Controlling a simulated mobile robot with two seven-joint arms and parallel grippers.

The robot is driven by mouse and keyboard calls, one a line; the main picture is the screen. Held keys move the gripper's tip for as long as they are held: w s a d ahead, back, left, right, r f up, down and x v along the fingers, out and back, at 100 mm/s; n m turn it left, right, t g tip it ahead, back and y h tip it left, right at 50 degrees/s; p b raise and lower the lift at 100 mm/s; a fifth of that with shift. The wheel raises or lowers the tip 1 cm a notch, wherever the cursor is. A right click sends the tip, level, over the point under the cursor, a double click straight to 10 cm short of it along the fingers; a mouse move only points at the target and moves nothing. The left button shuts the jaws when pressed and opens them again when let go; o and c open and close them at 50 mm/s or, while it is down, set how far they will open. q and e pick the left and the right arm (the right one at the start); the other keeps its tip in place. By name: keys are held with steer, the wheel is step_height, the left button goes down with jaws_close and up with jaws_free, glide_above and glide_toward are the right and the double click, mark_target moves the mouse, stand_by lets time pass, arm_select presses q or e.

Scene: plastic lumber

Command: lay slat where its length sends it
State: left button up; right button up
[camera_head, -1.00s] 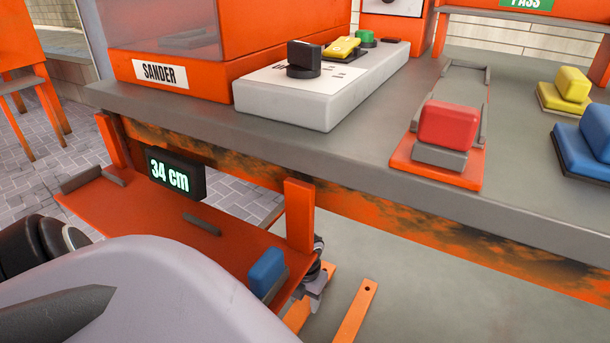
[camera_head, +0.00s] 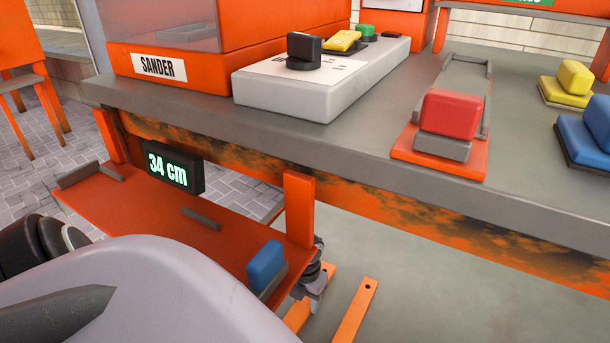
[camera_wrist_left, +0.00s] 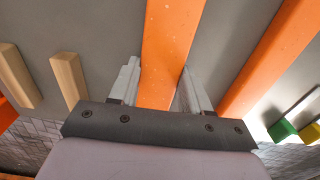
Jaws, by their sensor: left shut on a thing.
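My left gripper (camera_wrist_left: 157,85) is shut on an orange slat (camera_wrist_left: 167,40), which runs between its two fingers in the left wrist view. In the head view this gripper (camera_head: 314,290) shows small beyond the orange shelf's right end, partly hidden. A second orange slat (camera_wrist_left: 270,60) lies to the right of the held one, apart from it. An orange slat with a hole (camera_head: 355,312) also shows in the head view. A display (camera_head: 173,168) reading "34 cm" hangs above the orange shelf (camera_head: 150,205). My right gripper is not in view.
A blue block (camera_head: 265,265) stands at the shelf's right end. The grey bench (camera_head: 330,140) carries the sander, a control box (camera_head: 310,85) and a red block (camera_head: 448,113) at a guide. Two tan pieces (camera_wrist_left: 67,78) lie left in the wrist view.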

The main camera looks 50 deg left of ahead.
arm_select(q)
steer(key=shift+f, duration=0.1)
steer(key=o, duration=1.3)
